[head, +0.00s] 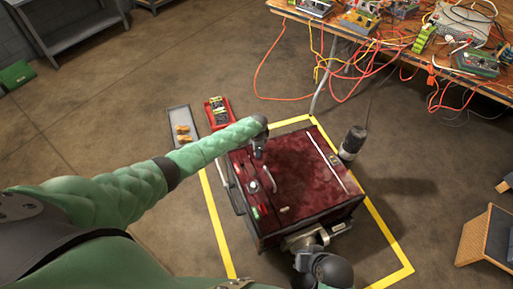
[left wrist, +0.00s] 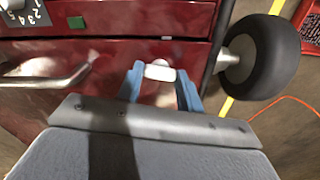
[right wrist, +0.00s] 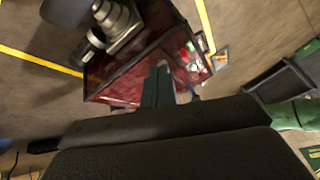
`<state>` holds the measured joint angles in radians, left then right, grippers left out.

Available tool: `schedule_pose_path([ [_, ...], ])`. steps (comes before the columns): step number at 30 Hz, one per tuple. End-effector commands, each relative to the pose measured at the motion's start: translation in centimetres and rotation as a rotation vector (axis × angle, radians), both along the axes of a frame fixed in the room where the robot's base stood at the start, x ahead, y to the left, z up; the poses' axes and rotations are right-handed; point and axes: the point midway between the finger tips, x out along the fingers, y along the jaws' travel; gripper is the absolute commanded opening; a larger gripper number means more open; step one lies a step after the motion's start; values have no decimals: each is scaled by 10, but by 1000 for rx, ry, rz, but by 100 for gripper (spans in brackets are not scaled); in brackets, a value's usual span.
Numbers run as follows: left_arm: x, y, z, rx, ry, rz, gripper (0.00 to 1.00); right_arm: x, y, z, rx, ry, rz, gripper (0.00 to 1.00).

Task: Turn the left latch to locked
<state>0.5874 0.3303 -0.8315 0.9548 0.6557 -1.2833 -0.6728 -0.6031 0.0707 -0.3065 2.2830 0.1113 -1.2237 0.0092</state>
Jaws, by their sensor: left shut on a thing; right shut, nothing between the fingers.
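The dark red charger cabinet (head: 310,175) stands on the floor inside a yellow outline. My left gripper (head: 258,152) is over its far left edge. In the left wrist view a white latch handle (left wrist: 160,72) lies between the two blue fingertips of my left gripper (left wrist: 160,88), at the red panel. The fingers are shut on it, and they hide part of the latch. My right gripper (right wrist: 160,78) is shut and empty, in front of the cabinet (right wrist: 125,70). A pale oval piece (head: 285,209) shows on the cabinet's face.
A bar handle (left wrist: 50,80) and a black wheel (left wrist: 252,62) flank the left gripper. A grey tray (head: 172,115) with yellow pieces and a red bin (head: 208,119) lie beyond the cabinet. A cluttered wooden bench (head: 345,30) with hanging cables stands behind.

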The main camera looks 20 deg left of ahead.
Motion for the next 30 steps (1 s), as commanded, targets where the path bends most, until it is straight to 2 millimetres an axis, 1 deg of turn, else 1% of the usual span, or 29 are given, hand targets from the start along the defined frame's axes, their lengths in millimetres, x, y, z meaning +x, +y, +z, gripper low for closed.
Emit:
schedule_pose_path([
  [1,-1,-1,2,-1,0,31,14,-1,-1,15,-1,6,3,0],
  [3,0,-1,2,0,-2,73,14,-4,-3,28,-4,16,8,0],
  [6,0,-1,2,1,-3,124,14,-7,-5,43,-9,31,13,0],
  [15,1,0,1,4,-6,205,14,-9,-14,47,-31,52,7,0],
  [29,1,0,1,4,-7,215,14,-10,-15,46,-34,56,7,0],
  [30,1,0,1,4,-7,215,44,-10,-15,46,-34,56,7,0],
])
